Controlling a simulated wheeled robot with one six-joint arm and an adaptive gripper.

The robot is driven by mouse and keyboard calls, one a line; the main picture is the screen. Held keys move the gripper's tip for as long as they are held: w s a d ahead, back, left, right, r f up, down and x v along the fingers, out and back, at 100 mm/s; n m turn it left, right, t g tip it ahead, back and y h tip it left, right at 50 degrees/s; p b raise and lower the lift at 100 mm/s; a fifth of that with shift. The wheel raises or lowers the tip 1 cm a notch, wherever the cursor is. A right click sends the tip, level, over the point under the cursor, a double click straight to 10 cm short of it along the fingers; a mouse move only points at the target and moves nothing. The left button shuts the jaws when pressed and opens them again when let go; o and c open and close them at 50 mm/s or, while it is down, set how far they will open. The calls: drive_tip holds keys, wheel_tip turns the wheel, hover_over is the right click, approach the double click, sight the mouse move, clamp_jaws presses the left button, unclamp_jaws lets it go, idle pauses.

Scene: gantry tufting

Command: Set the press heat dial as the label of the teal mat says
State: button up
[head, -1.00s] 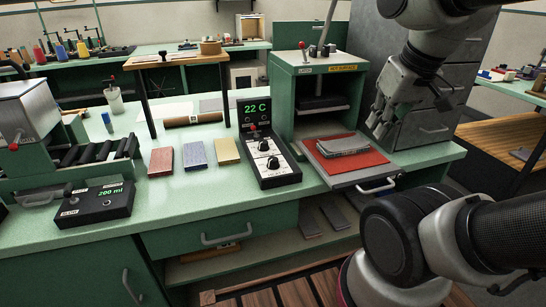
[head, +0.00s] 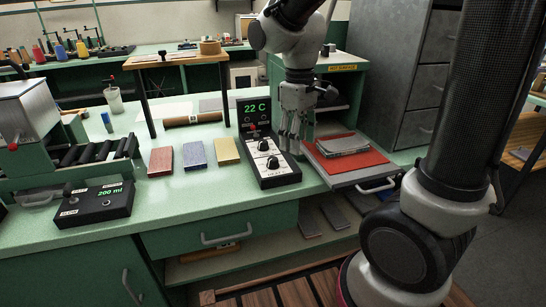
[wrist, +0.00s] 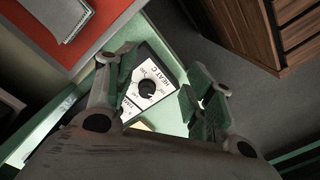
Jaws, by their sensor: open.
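The press control box (head: 252,176) stands on the bench, its display (head: 254,106) reading 22 C. It has two dials, a rear one (head: 264,145) and a front one (head: 273,162). In the wrist view the heat dial (wrist: 148,90) is a black knob on a white plate marked HEAT C; its exact setting is too small to read. My gripper (head: 290,142) is open and empty, pointing down beside the box's right side in the head view. In the wrist view the dial shows between my spread fingers (wrist: 160,78), apparently untouched. I cannot make out a teal mat or its label.
The press (head: 345,75) stands behind my gripper. Its pulled-out tray (head: 340,177) holds a grey slab (head: 343,145) on a red sheet. Red (head: 161,161), blue (head: 195,155) and yellow (head: 227,151) blocks lie left of the control box. A 200 ml box (head: 95,204) is farther left.

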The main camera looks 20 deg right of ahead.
sight(273, 158)
drive_tip(key=w+a+n, duration=0.1)
drive_tip(key=w+a+f+n, duration=0.1)
drive_tip(key=w, duration=0.1)
drive_tip(key=w+a+f+n, duration=0.1)
drive_tip(key=w, duration=0.1)
drive_tip(key=shift+a+f+n, duration=0.15)
drive_tip(key=shift+a+n, duration=0.15)
drive_tip(key=shift+a, duration=0.05)
drive_tip(key=shift+w+a+r+n, duration=0.25)
drive_tip(key=shift+w+r+n, duration=0.25)
drive_tip(key=shift+w+n, duration=0.25)
drive_tip(key=shift+r+n, duration=0.15)
drive_tip(key=shift+n, duration=0.5)
wheel_tip(273, 158, down, 8)
drive_tip(key=shift+r, duration=0.1)
drive_tip(key=c, duration=1)
